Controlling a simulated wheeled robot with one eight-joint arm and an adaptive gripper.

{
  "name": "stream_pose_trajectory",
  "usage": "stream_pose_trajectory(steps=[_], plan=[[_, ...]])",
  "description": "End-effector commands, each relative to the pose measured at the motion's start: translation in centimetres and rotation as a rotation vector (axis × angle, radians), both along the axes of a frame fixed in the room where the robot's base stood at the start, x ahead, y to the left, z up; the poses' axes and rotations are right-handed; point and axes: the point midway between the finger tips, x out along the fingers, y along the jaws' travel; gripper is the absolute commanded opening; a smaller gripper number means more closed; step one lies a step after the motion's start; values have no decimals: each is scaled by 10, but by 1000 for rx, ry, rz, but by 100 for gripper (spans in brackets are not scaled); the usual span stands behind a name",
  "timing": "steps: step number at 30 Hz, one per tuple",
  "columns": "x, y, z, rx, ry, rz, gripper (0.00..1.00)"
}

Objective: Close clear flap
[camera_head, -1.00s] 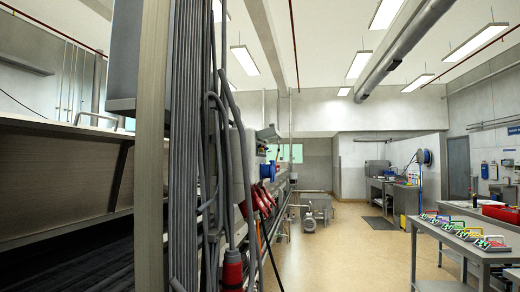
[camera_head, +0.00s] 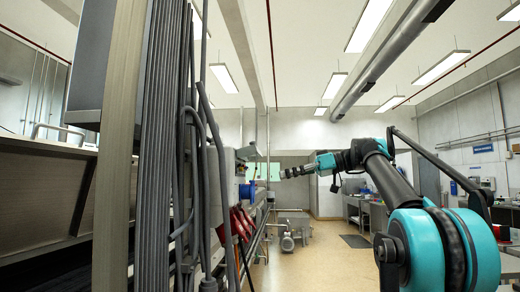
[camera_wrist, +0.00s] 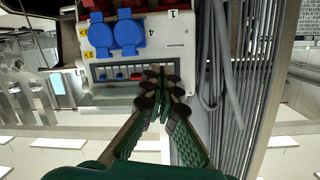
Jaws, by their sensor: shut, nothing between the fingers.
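The light grey socket box (camera_wrist: 150,38) fills the upper middle of the wrist view, seen upside down, with blue socket covers (camera_wrist: 128,35). Below them is a window-like strip (camera_wrist: 112,73) with small blue and red parts. The clear flap cannot be told apart there; I cannot tell how far it stands open. My gripper (camera_wrist: 162,82) is shut and empty, its dark fingertips overlapping the right part of the strip in the picture. Whether they touch it is unclear. In the head view the box (camera_head: 229,165) is left of my gripper (camera_head: 284,174), with a visible gap in the picture.
Thick grey cables (camera_head: 158,150) run down a post (camera_head: 120,150) beside the box. Red plugs (camera_head: 240,222) hang below it. A motor-like machine (camera_head: 288,242) stands on the floor behind. The floor to the right of it is open.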

Motion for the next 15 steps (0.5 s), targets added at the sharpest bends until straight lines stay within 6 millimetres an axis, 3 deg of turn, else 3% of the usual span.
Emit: stream_pose_trajectory(steps=[1, 3, 6, 10, 15], plan=[[-1, -2, 32, 52, -58, 20, 0], [-5, -4, 70, 118, -136, 44, 0], [-12, -7, 110, 190, -226, 64, 0], [-18, -9, 136, 242, -292, 76, 0], [-20, 0, 142, 254, -308, 80, 0]])
